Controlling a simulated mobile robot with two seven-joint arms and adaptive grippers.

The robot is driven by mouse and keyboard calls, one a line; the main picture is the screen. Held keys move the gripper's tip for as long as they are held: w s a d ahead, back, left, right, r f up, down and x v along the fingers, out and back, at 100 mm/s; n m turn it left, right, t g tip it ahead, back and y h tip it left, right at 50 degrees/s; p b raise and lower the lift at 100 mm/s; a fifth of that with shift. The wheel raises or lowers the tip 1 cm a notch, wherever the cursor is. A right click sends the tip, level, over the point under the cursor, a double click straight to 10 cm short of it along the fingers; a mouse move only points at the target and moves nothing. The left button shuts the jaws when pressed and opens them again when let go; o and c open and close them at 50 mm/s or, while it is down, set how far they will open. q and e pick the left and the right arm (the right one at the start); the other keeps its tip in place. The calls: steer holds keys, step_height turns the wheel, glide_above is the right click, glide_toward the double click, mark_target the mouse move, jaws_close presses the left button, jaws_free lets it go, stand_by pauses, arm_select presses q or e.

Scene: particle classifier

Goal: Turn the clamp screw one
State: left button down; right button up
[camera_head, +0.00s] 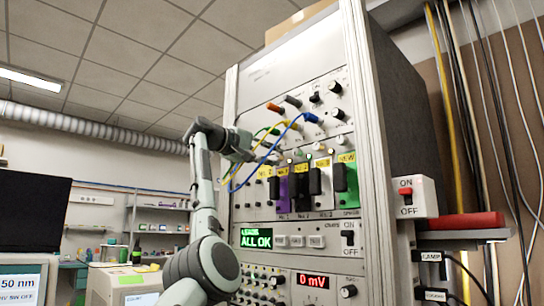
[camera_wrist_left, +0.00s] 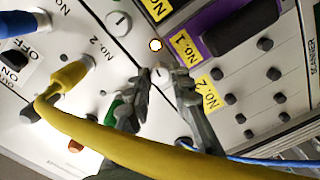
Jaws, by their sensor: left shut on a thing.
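The clamp screw (camera_wrist_left: 162,76) is a small pale round head on the light panel, beside the purple module (camera_wrist_left: 205,32) with the yellow "No. 1" label (camera_wrist_left: 185,48). In the left wrist view my left gripper (camera_wrist_left: 165,80) has its two dark fingertips on either side of this screw and is shut on it. In the head view the left gripper (camera_head: 258,157) reaches the rack front from the left, among the cables just above the modules. The screw is hidden there. A second pale screw (camera_wrist_left: 118,23) is free. My right gripper is in neither view.
A yellow cable (camera_wrist_left: 150,148) crosses close in front of the left wrist camera, and a blue cable (camera_head: 275,140) loops near the gripper. A green plug (camera_wrist_left: 118,108) sits beside one finger. The display (camera_head: 256,238) reads "ALL OK". Switches and knobs surround the modules.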

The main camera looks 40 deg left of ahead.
arm_select(q)
steer(key=m, duration=1.2)
stand_by(0.6)
steer(key=c, duration=1.3)
jaws_free()
steer(key=shift+d, duration=0.1)
steer(key=shift+c, duration=0.2)
steer(key=s, duration=1.2)
steer(key=shift+a+r, duration=0.15)
steer(key=shift+a, duration=0.25)
